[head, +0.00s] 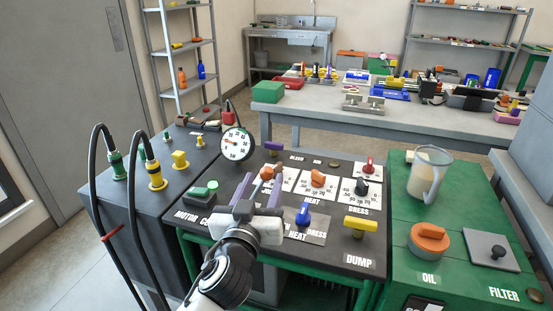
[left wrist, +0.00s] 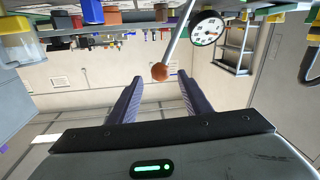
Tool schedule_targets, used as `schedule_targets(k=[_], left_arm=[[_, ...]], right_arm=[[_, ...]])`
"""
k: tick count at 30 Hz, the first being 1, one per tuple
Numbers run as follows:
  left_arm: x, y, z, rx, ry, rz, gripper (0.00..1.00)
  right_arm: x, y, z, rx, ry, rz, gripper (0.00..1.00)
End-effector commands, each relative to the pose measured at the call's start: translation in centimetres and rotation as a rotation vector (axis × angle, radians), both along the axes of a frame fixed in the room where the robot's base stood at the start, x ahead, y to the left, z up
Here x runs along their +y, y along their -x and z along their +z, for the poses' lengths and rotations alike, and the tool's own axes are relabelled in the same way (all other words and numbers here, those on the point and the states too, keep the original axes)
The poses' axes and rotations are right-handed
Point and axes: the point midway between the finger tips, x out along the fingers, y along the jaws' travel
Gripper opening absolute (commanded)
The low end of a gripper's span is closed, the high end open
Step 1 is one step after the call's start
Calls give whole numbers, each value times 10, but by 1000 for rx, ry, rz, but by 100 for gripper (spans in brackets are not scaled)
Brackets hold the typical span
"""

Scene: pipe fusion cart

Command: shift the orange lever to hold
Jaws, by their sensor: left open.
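The orange lever has a ball knob (head: 267,172) on a thin rod and stands on the dark control panel (head: 200,222) of the cart. In the left wrist view the orange knob (left wrist: 159,73) shows at the fingertips, with its silver rod (left wrist: 178,35) running up the picture. My left gripper (head: 261,183) is open, with purple fingers on either side of the knob's line. It also shows in the left wrist view (left wrist: 159,80). I cannot tell whether a finger touches the knob. A hold label cannot be made out. My right gripper is not in view.
A round gauge (head: 236,144) stands behind the lever. To the right are an orange dial knob (head: 318,177), a blue knob (head: 303,214) and a yellow DUMP handle (head: 360,225). A green button box (head: 200,194) is at left. Black cables (head: 94,185) loop further left.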

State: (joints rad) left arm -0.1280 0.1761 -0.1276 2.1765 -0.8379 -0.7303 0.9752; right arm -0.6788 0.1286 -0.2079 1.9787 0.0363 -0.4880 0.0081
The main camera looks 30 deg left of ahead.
Motion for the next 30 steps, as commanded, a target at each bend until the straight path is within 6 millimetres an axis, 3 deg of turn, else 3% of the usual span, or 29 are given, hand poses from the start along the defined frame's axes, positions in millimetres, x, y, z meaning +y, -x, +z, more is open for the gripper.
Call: schedule_targets(k=[9,15,26,30], left_arm=[[21,-55,1,4,-4,-1,44],[30,-78,0,4,-3,-3,44],[33,-85,-2,5,0,-4,44],[32,-84,-2,6,0,-4,26]], right_arm=[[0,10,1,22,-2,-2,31],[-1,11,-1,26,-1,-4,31],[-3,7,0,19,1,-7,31],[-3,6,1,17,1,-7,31]])
